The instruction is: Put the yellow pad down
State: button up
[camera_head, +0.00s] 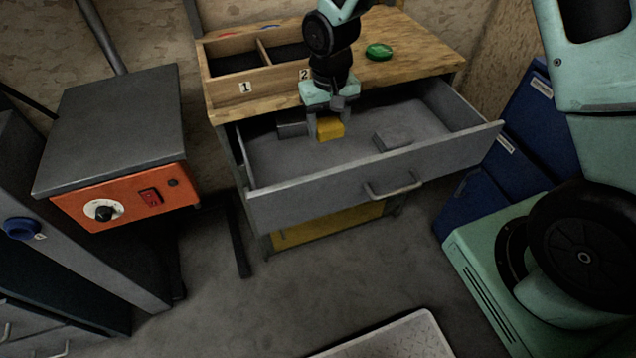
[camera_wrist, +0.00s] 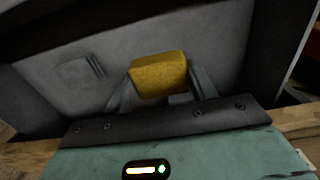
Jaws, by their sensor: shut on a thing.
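The yellow pad (camera_head: 330,128) is a small block inside the open grey drawer (camera_head: 300,190), towards its back. My gripper (camera_head: 326,118) reaches down into the drawer and is shut on the pad. In the wrist view the yellow pad (camera_wrist: 158,75) sits between the two fingers of my gripper (camera_wrist: 160,88), above the drawer's grey floor. I cannot tell whether the pad touches that floor.
A grey block (camera_head: 392,139) lies in the drawer to the right, and a darker grey one (camera_head: 292,129) is at the left. The wooden bench top (camera_head: 425,45) bears a two-part wooden tray (camera_head: 263,73) and a green round thing (camera_head: 379,51). The drawer's front middle is clear.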

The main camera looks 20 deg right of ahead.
aim_at(322, 168)
jog(key=shift+a+f+b, duration=0.5)
jog(key=shift+f, duration=0.7)
notch_tip(322, 168, down, 9)
jog(key=shift+f, duration=0.1)
jog(key=shift+f, duration=0.15)
jog(key=o, duration=0.8)
jog(key=shift+o, duration=0.4)
